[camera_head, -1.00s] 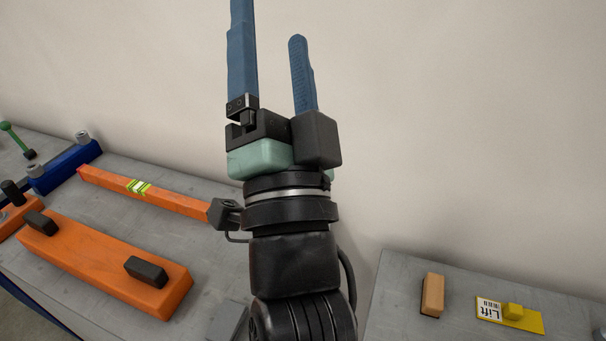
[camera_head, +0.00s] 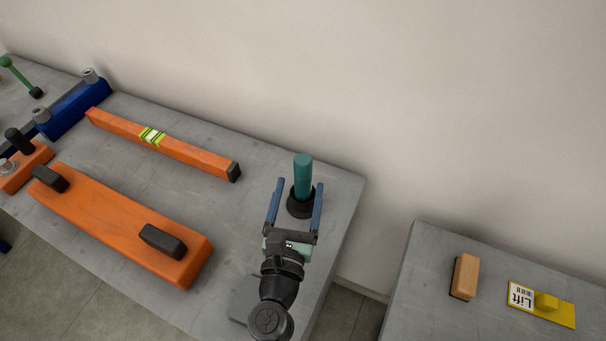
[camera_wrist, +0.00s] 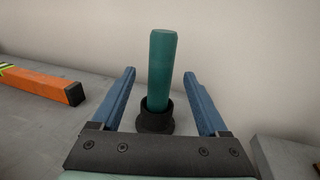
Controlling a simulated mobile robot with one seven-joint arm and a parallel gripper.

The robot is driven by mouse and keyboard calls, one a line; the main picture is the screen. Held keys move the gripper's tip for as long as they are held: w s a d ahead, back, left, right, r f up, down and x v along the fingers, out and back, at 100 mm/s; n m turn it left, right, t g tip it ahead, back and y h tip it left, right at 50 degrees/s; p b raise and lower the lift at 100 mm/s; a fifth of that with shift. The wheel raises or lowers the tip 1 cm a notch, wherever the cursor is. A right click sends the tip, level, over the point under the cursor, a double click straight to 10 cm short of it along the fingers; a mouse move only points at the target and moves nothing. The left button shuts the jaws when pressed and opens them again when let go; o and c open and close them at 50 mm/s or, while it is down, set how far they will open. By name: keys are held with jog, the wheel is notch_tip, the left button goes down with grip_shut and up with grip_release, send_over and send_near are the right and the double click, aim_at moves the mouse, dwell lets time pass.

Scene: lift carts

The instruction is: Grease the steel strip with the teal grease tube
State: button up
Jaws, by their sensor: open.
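The teal grease tube (camera_head: 303,175) stands upright in a round black holder (camera_head: 299,207) near the right end of the grey bench. My gripper (camera_head: 298,186) is open, its blue fingers on either side of the tube. In the wrist view the tube (camera_wrist: 161,72) rises between the fingers, with visible gaps on both sides. The tube's lower end is hidden in the holder (camera_wrist: 155,123). I cannot clearly make out the steel strip in these frames.
An orange level (camera_head: 190,152) and an orange block with black handles (camera_head: 120,220) lie on the bench (camera_head: 225,215). A blue block (camera_head: 75,110) is at the far left. A second bench (camera_head: 425,270) bears a wood-coloured block (camera_head: 465,276) and a yellow Lift tag (camera_head: 555,310). The wall is behind.

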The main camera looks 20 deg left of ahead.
jog(key=shift+x, duration=3.75)
grip_shut()
